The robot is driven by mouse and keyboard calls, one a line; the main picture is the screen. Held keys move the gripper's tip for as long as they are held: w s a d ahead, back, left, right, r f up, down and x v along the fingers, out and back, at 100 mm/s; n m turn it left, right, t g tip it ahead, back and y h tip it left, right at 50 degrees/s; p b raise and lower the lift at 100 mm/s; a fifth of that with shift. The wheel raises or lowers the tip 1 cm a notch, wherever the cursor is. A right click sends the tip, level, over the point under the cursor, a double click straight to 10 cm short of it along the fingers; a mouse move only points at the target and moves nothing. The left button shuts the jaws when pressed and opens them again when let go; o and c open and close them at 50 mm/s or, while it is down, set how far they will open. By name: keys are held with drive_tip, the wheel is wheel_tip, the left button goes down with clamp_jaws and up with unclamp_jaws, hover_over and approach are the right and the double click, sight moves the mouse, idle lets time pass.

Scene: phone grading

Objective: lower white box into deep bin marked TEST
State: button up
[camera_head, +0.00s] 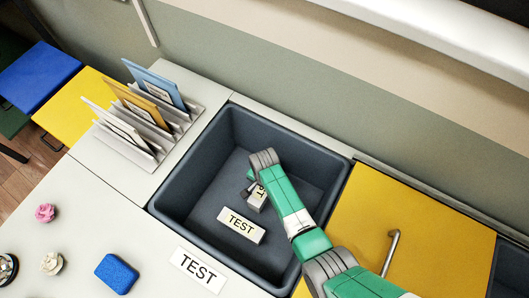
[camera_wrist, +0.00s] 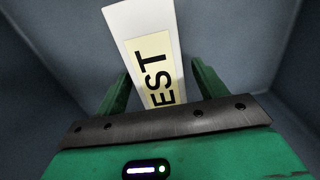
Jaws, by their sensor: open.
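The deep dark grey bin (camera_head: 180,190) is set into the counter, with a white TEST sign (camera_head: 199,269) on the counter in front of it. My arm reaches down into the bin. In the wrist view the white box (camera_wrist: 138,20) shows "EST" and stands between my two green fingers (camera_wrist: 160,85), which are spread apart. Whether it touches the bin floor is hard to tell.
A rack (camera_head: 152,150) with several upright folders or phones stands left of the bin. A blue sponge-like block (camera_head: 117,273), a pink flower-like piece (camera_head: 45,213) and a cream piece (camera_head: 52,263) lie at the left front. A yellow panel with a handle (camera_head: 391,250) is on the right.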

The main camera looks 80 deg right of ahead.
wheel_tip(320, 180, up, 8)
drive_tip(key=p, duration=0.3)
drive_tip(key=shift+f, duration=0.2)
